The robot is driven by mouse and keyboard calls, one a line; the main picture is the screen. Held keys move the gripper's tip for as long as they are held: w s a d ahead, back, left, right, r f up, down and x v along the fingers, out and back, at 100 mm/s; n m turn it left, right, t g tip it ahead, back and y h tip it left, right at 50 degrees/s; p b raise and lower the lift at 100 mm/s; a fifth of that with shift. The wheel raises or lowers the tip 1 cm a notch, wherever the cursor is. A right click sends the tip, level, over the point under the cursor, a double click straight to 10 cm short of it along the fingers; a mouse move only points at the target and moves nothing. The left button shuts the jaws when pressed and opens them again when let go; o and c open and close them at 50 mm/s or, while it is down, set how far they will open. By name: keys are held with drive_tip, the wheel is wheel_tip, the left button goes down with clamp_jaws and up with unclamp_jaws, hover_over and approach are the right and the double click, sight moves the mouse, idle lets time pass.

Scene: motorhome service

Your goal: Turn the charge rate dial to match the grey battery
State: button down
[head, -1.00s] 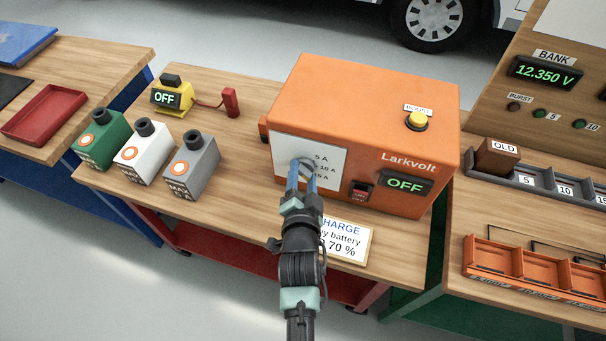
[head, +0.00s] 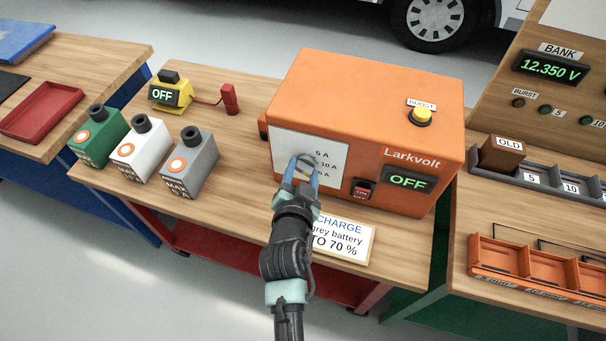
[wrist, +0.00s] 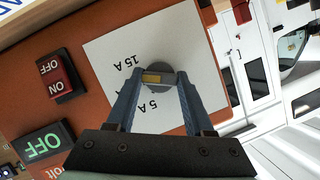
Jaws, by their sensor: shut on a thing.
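The orange Larkvolt charger (head: 365,110) stands on the wooden bench. Its white dial panel (head: 333,158) shows 5 A, 10 A and 15 A marks. The grey round dial (wrist: 160,77) has a yellowish bar on its knob, and it is partly hidden by my fingers in the head view. My gripper (wrist: 155,82) is shut on the dial knob, one blue finger on each side. A card (head: 340,240) reads charge, grey battery, to 70 %.
A white battery (head: 143,150) and a green battery (head: 98,135) stand beside the grey one. A red power switch (wrist: 56,79) and a green OFF display (head: 407,181) sit right of the dial in the head view. A yellow boost button (head: 421,116) is on top.

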drive_tip(key=shift+a+n+g+h+b, duration=0.1)
drive_tip(key=shift+n+g+h+b, duration=0.2)
drive_tip(key=shift+n+h+b, duration=0.75)
drive_tip(key=n+h+b, duration=0.1)
drive_tip(key=n, duration=0.2)
drive_tip(key=shift+w+a+g, duration=0.1)
drive_tip(key=shift+g, duration=0.2)
drive_tip(key=n+h+b, duration=0.2)
drive_tip(key=shift+a+f+n, duration=0.1)
drive_tip(key=shift+f+n, duration=0.05)
drive_tip(key=shift+n, duration=0.2)
drive_tip(key=shift+n+h+b, duration=0.55)
drive_tip(key=shift+n+h, duration=0.1)
drive_tip(key=shift+n, duration=0.25)
drive_tip(key=shift+c, duration=1.4)
unclamp_jaws()
